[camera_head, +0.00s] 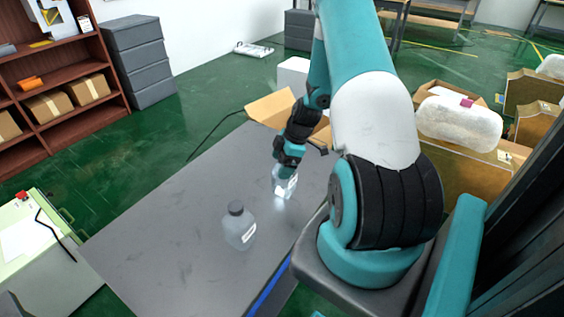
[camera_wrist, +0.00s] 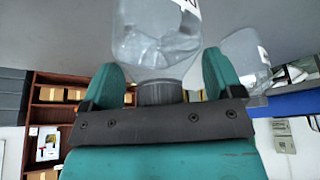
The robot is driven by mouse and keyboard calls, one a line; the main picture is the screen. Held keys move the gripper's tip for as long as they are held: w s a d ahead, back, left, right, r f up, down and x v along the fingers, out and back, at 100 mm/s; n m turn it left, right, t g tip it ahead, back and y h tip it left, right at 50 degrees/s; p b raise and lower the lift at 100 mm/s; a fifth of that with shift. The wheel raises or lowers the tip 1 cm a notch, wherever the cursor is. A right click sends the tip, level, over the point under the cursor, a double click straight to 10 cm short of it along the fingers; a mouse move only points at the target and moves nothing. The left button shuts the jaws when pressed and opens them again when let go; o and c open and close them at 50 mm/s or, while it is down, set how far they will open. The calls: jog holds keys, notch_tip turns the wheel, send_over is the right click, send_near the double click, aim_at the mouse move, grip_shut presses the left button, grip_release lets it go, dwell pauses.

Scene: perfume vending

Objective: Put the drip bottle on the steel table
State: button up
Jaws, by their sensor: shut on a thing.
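A clear bottle (camera_head: 284,184) with a white label is in my gripper (camera_head: 288,164), over the far right part of the grey steel table (camera_head: 165,225). In the upside-down wrist view, my gripper (camera_wrist: 160,88) has its teal fingers on both sides of the bottle's dark cap and neck, and the clear body (camera_wrist: 157,38) points away from me. The bottle looks upright. I cannot tell whether its base touches the table. A second, similar bottle (camera_head: 239,228) with a dark cap stands nearer on the table, apart from my gripper; it also shows in the wrist view (camera_wrist: 244,58).
Open cardboard boxes (camera_head: 272,106) stand beyond the table's far end, and crates with a wrapped white pack (camera_head: 460,122) are at right. A pale green-topped cabinet (camera_head: 25,235) stands at left. The table's left and near parts are bare.

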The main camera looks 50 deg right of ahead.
jog(key=shift+f, duration=0.1)
jog(key=o, duration=1.4)
jog(key=shift+r, duration=0.2)
jog(key=shift+s+d+r, duration=0.1)
jog(key=shift+d+r, duration=0.1)
jog(key=shift+r, duration=0.15)
jog(key=b+v, duration=0.2)
jog(key=v, duration=0.9)
jog(key=w+a+r, duration=0.1)
jog(key=a+r, duration=0.3)
jog(key=a, duration=0.3)
jog(key=w+a+r+g, duration=0.1)
jog(key=a+r, duration=0.2)
jog(key=a, duration=0.5)
jog(key=w+a+r, duration=0.2)
jog(key=a+r, duration=0.2)
jog(key=a, duration=0.3)
jog(key=s+a+r+m, duration=0.1)
jog(key=s+a+r, duration=0.1)
jog(key=s+a, duration=0.3)
jog(key=s+a+r+m+g, duration=0.1)
jog(key=s+a+r, duration=0.1)
jog(key=s+a, duration=0.4)
jog(key=s+a+r+m, duration=0.1)
jog(key=s+a+r, duration=0.1)
jog(key=s+a, duration=0.3)
jog(key=shift+s+a+g+y, duration=0.2)
jog(key=shift+a, duration=0.6)
jog(key=shift+s+a+g+y, duration=0.2)
jog(key=shift+a, duration=0.65)
